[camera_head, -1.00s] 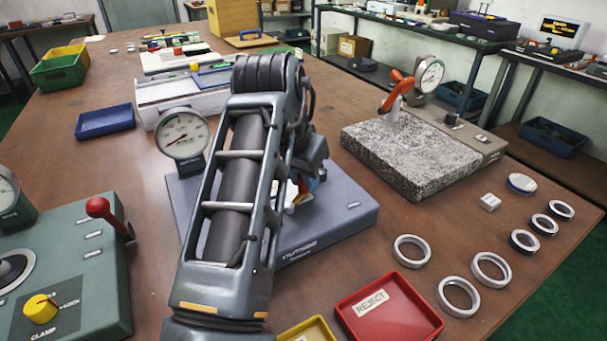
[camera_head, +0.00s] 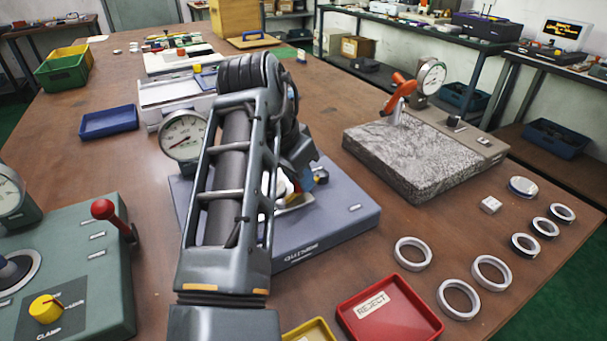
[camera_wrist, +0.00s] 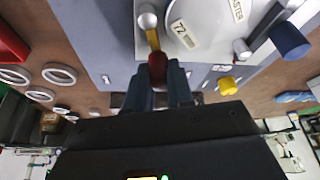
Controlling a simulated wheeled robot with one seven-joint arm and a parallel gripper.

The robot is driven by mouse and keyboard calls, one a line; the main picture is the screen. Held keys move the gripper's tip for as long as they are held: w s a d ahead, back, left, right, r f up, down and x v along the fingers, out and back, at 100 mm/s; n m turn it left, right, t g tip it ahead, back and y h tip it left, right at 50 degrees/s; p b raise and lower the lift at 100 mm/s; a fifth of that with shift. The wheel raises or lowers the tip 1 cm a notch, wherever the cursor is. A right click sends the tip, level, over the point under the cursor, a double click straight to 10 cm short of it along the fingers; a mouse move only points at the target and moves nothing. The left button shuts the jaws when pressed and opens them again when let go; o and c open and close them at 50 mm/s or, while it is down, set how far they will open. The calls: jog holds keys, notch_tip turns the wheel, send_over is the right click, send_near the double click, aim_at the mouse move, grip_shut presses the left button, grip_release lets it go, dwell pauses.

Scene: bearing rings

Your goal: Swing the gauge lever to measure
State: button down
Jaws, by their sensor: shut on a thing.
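The blue-grey gauge base (camera_head: 345,222) stands mid-table, with a round white dial (camera_head: 184,136) at its back left. My arm hides much of it and my gripper in the head view. In the wrist view, my gripper (camera_wrist: 159,84) is shut on the dark red knob (camera_wrist: 157,66) of the gauge lever. The lever's yellow arm (camera_wrist: 153,40) runs from the knob to a silver pivot (camera_wrist: 147,18). Beside it lies a pale disc (camera_wrist: 195,22) labelled MASTER and 72. A blue cylinder (camera_wrist: 289,40) and a yellow knob (camera_wrist: 228,85) show to the right.
A granite stand (camera_head: 410,165) with an orange lever and dial is at right. Several metal rings (camera_head: 412,253) lie at front right, near a red REJECT tray (camera_head: 390,310) and a yellow tray (camera_head: 310,331). A green clamp unit (camera_head: 100,260) with a red-knobbed lever is at left.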

jog(key=shift+w+a+m+g+h, duration=0.25)
jog(key=shift+w+a+m, duration=0.15)
jog(key=shift+m, duration=0.5)
jog(key=shift+w+a+m+g+h, duration=0.15)
jog(key=shift+w+a+m+g, duration=0.2)
jog(key=shift+m, duration=0.55)
jog(key=c, duration=1)
grip_release()
jog(key=shift+r, duration=0.15)
jog(key=p+v, duration=0.6)
jog(key=v, duration=0.1)
jog(key=shift+s+a+r, duration=0.1)
jog(key=shift+a+r, duration=0.05)
jog(key=shift+r, duration=0.1)
